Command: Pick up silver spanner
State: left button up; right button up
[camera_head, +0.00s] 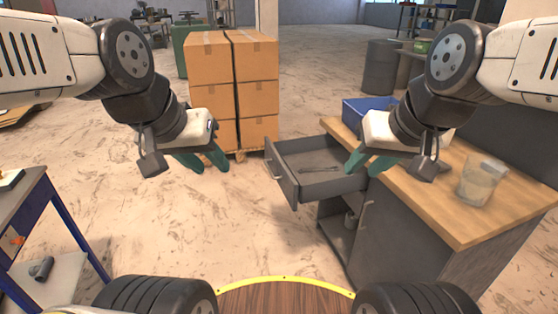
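A grey drawer (283,188) is pulled out from the workbench in the middle of the head view. A thin, greyish tool (319,169) lies flat inside it; it looks like the silver spanner, but it is too small to be sure. My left gripper (210,169) has green fingers apart and empty, hanging over the floor to the left of the drawer. My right gripper (362,172) has green fingers apart and empty, above the drawer's right end near the bench edge. It hides part of the drawer there.
The wooden-topped workbench (464,215) carries a clear container (482,180) and a blue bin (367,110). Stacked cardboard boxes (232,85) stand behind my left gripper. A blue-framed table (60,215) is at left. The floor between is clear.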

aim_at(333, 167)
jog(key=i+l, duration=0.15)
jog(key=i, duration=0.3)
jog(key=i+l, duration=0.2)
jog(key=i, duration=0.3)
jog(key=i+l+z, duration=0.1)
jog(key=i, duration=0.35)
